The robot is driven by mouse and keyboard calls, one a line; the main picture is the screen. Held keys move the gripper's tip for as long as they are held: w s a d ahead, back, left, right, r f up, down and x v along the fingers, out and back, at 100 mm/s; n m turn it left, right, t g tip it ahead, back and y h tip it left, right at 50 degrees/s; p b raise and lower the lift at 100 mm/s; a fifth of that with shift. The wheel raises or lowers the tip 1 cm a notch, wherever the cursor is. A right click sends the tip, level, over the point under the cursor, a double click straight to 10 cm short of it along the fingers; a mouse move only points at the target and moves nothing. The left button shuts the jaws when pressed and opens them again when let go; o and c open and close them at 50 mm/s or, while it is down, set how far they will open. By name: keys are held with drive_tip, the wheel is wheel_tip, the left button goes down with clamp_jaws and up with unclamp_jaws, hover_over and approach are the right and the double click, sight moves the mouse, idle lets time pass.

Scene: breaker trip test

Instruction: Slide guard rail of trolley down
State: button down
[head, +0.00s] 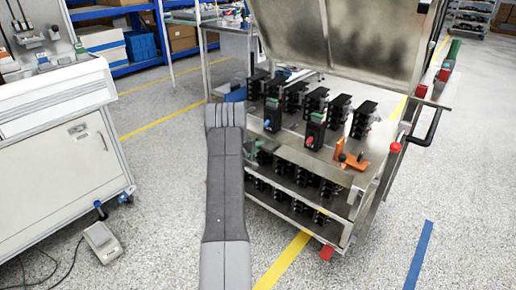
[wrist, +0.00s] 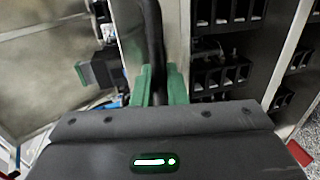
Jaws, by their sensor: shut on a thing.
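The metal trolley (head: 312,155) stands right of my arm in the head view. A large steel panel (head: 335,35) stands raised above its top deck. A black bent handle (head: 432,128) sticks out at its right side. In the wrist view, the green fingers of my gripper (wrist: 159,88) are shut on a black bar (wrist: 152,40) beside the trolley's metal wall. I cannot tell for sure whether this bar is part of the guard rail. In the head view my arm hides the gripper and the gripped spot.
Black breakers (head: 315,103) fill the trolley's deck and lower shelf. An orange bracket (head: 350,160) sits at its front right. A white cabinet (head: 60,150) stands at left, with a small grey device (head: 103,242) on the floor. The floor in front of the trolley is mostly clear.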

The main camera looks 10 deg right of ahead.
wheel_tip(320, 180, down, 6)
drive_tip(key=b, duration=0.8)
drive_tip(key=shift+f, duration=0.25)
drive_tip(key=c, duration=1.5)
unclamp_jaws()
drive_tip(key=shift+f, duration=0.1)
drive_tip(key=shift+c, duration=0.2)
drive_tip(key=p+v, duration=0.2)
drive_tip(key=v, duration=1.2)
drive_tip(key=shift+w, duration=0.15)
